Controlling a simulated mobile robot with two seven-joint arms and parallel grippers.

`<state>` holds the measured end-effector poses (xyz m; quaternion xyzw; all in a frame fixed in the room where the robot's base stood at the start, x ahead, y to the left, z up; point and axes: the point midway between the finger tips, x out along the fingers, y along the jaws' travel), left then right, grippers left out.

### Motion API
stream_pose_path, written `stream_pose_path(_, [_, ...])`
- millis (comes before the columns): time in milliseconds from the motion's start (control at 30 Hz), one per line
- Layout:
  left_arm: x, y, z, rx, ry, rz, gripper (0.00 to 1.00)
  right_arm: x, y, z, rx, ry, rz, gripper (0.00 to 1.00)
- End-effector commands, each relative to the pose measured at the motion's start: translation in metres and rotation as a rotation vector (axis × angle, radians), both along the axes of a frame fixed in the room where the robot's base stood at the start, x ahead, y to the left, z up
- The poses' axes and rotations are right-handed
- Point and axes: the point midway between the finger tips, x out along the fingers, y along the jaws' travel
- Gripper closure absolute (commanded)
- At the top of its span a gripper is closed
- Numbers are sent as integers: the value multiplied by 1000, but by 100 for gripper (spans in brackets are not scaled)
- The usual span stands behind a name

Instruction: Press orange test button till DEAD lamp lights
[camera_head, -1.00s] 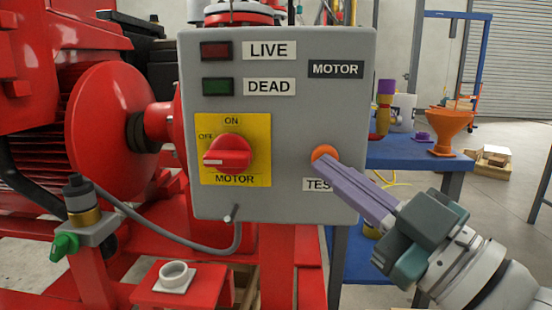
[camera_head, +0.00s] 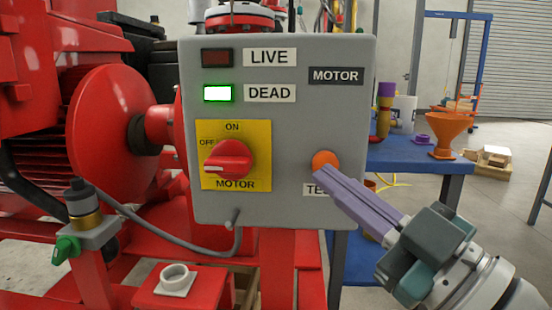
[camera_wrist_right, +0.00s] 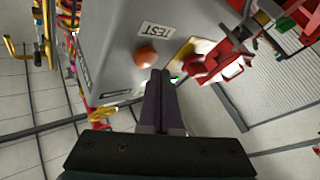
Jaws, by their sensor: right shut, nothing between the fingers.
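The orange test button (camera_head: 325,161) is on the lower right of the grey control box (camera_head: 290,200), above the partly covered TEST label. The DEAD lamp (camera_head: 218,93) glows bright green. The LIVE lamp (camera_head: 217,57) is dark red and unlit. The red motor switch (camera_head: 228,160) sits on a yellow plate with its pointer toward OFF. My right gripper (camera_head: 318,174) is shut and empty, its purple fingertips just below the button. In the right wrist view, the button (camera_wrist_right: 147,57) shows whole, with the fingertips (camera_wrist_right: 160,73) beside it and a small gap visible. My left gripper is not in view.
A blue table (camera_head: 400,158) with an orange funnel (camera_head: 446,133) stands behind at right. The red pump housing (camera_head: 105,125) fills the left. A valve with a green handle (camera_head: 66,249) and a red stand with a white ring (camera_head: 174,279) are below left.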

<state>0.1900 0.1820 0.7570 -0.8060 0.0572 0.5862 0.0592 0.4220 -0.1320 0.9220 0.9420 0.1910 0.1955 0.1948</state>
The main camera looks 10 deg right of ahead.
Motion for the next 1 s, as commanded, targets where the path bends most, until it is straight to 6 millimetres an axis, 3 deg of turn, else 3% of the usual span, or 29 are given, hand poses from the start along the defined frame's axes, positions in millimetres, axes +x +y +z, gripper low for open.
stream_pose_path(367, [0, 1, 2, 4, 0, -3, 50, -3, 1, 1, 2, -1, 0, 100])
stream_pose_path(800, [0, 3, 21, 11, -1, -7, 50, -43, 12, 2, 2, 1, 0, 100])
stream_pose_path(1000, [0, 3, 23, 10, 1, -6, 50, -50, 14, 1, 1, -1, 0, 100])
